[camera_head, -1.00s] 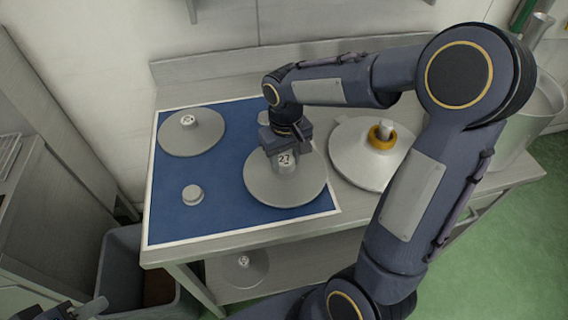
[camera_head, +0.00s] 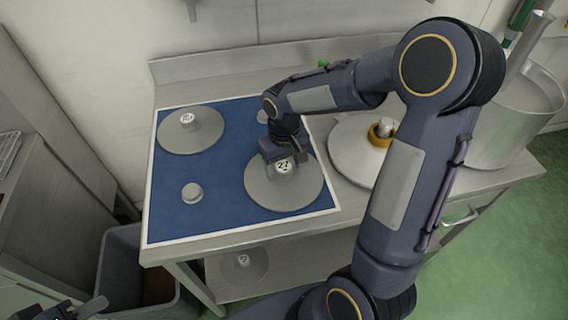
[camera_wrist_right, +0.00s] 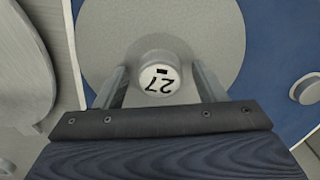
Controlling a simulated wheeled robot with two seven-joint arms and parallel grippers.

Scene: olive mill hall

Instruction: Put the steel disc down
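Another grey disc (camera_head: 205,137) and a small round weight (camera_head: 192,193) are on the mat. A pale disc (camera_head: 350,150) with an orange ring (camera_head: 381,134) stands right of it. A large pot (camera_head: 515,125) is at the right. A grey bin (camera_head: 120,262) stands below left.

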